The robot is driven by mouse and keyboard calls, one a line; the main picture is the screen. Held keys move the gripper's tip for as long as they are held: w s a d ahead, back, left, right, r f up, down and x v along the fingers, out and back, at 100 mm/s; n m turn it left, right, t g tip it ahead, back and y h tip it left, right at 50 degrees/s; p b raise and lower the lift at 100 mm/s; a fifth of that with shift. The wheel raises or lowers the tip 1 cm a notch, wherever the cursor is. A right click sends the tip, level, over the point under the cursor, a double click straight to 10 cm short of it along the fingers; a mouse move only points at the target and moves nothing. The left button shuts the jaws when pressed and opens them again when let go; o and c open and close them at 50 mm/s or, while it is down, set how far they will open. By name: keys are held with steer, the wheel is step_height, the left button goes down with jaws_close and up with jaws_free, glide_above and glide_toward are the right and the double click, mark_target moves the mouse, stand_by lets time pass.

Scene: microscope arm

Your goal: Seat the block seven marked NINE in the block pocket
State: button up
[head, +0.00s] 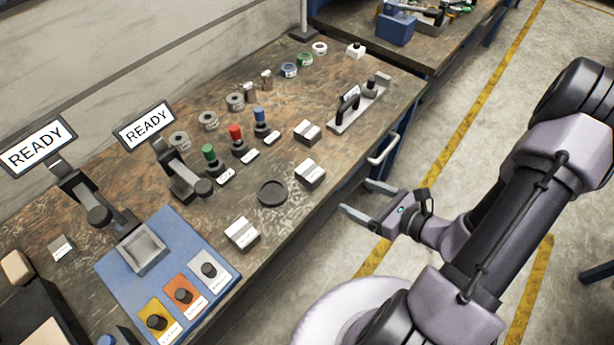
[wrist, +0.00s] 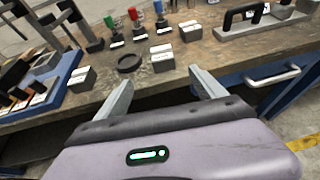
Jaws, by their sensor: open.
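Several grey blocks with white labels stand on the brown bench: a far block (head: 307,132), a middle block (head: 310,172), a near block (head: 242,233) and a small one at the left (head: 62,247). The labels are too small to read, so I cannot tell which is NINE. A grey square frame with a recess (head: 142,250), perhaps the block pocket, sits on a blue board and looks empty. My gripper (head: 356,196) is open and empty, off the bench's front edge. In the wrist view, the middle block (wrist: 162,58) shows beyond the open fingers (wrist: 161,76).
A dark round dish (head: 271,193) lies between the blocks. Green, red and blue knobbed posts (head: 235,142) stand behind. A black-handled fixture (head: 352,104) is at the far right. Two READY signs (head: 38,146) stand at the left. A drawer handle (head: 383,150) juts from the bench front.

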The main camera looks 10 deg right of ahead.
mark_target(314, 173)
steer(key=b+x, duration=0.4)
steer(key=x, duration=1.3)
steer(key=shift+w+d+b, duration=0.1)
steer(key=shift+d+b, duration=0.1)
steer(key=shift+b, duration=0.1)
steer(key=shift+r, duration=0.1)
steer(key=shift+c, duration=0.2)
jaws_close()
